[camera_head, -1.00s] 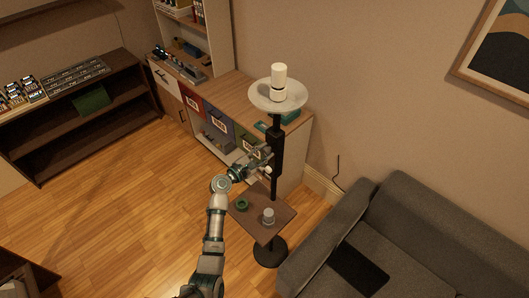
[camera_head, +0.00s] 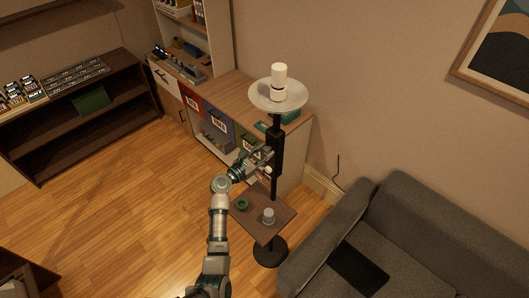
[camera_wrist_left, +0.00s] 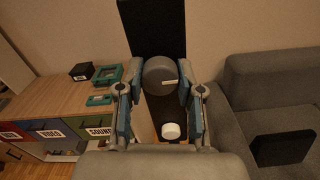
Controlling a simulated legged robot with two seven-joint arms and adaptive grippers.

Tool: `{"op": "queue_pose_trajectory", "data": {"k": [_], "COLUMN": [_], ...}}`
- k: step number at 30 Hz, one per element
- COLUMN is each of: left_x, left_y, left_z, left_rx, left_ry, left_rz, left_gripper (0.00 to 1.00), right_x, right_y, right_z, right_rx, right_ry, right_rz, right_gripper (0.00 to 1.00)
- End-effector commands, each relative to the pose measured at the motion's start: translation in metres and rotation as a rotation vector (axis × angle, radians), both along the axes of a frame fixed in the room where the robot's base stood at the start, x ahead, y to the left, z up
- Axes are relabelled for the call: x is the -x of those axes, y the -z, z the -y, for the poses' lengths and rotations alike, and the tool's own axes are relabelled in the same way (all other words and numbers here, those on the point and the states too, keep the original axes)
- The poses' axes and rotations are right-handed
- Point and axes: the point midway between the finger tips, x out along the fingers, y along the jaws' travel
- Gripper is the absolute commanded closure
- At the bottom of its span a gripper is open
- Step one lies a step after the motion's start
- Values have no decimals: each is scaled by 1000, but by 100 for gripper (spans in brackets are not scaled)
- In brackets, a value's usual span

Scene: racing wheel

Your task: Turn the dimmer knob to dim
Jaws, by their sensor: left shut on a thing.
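The grey round dimmer knob (camera_wrist_left: 158,76) shows in the left wrist view, with a white mark pointing right from its middle. It sits on the black box (camera_head: 276,152) of the floor lamp's pole. My left gripper (camera_wrist_left: 161,82) has one finger on each side of the knob and is shut on it. In the head view my left gripper (camera_head: 264,157) is at the left side of the black box, and the knob cannot be made out there. A white round piece (camera_wrist_left: 171,131) is below the knob. My right gripper is not in view.
The lamp's white dish (camera_head: 278,97) is above my gripper. A small brown table (camera_head: 250,221) on the pole, holding a grey cup (camera_head: 268,216) and a green ring (camera_head: 242,205), is below. A grey sofa (camera_head: 420,235) stands right; a cabinet (camera_head: 238,92) stands behind.

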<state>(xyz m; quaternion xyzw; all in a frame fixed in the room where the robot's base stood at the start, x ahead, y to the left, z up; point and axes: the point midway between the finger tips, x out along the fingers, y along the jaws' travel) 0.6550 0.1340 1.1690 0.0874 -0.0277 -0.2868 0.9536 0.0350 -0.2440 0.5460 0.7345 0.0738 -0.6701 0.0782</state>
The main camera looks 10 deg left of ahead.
Motion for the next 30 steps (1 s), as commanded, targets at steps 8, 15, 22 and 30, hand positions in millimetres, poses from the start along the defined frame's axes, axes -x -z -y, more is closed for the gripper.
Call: {"op": "queue_pose_trajectory", "data": {"k": [8, 15, 22, 30], "left_x": [1, 1, 3, 36], "left_y": [6, 4, 2, 4], "left_z": [0, 0, 0, -24], "left_rx": [-2, -2, -1, -3], "left_ry": [2, 2, 1, -1], "left_rz": [-12, -8, -5, -6], "left_gripper": [99, 38, 38, 38], "right_x": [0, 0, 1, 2], "right_y": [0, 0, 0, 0], "right_z": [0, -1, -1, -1], "right_rx": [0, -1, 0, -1], "right_ry": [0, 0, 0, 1], "right_rz": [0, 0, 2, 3], "right_gripper": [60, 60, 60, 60]}}
